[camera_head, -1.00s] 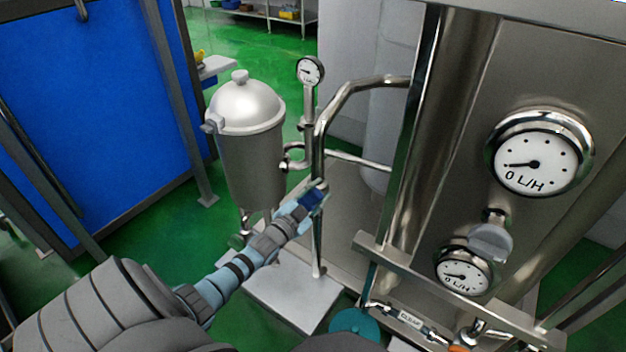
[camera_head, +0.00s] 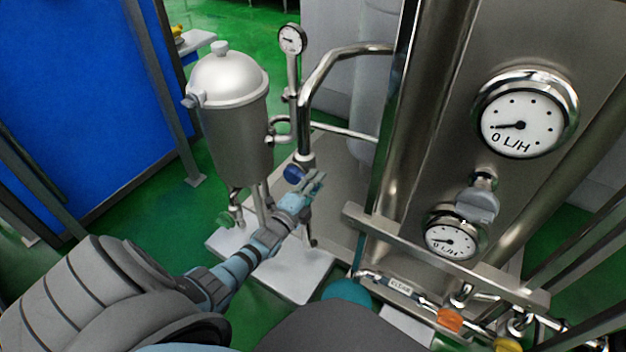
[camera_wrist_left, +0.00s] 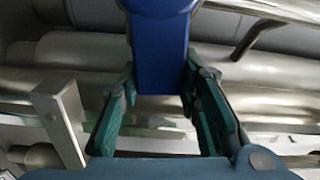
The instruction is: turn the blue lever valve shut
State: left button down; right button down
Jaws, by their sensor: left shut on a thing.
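The blue lever valve (camera_head: 293,174) sits on the upright steel pipe beside the steel pot. In the left wrist view the blue lever (camera_wrist_left: 162,60) comes down from the top edge, between the two fingers. My left gripper (camera_head: 317,184) is at the lever in the head view, its fingertips just to the right of the visible blue part. In the left wrist view my left gripper (camera_wrist_left: 160,88) is shut on the lever, one finger on each side. The lever's far end is cut off there. My right gripper is not in view.
The lidded steel pot (camera_head: 233,118) stands left of the pipe. A small gauge (camera_head: 292,40) rises behind it. The steel panel with the large flow gauge (camera_head: 522,113) stands close on the right.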

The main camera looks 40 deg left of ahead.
pick_arm(q)
jog(key=shift+f+m, duration=0.5)
jog(key=shift+m, duration=0.1)
jog(key=c, duration=1.2)
grip_release()
jog(key=shift+o, duration=0.2)
jog(key=s+d, duration=0.1)
jog(key=s, duration=1.1)
jog(key=shift+d, duration=0.1)
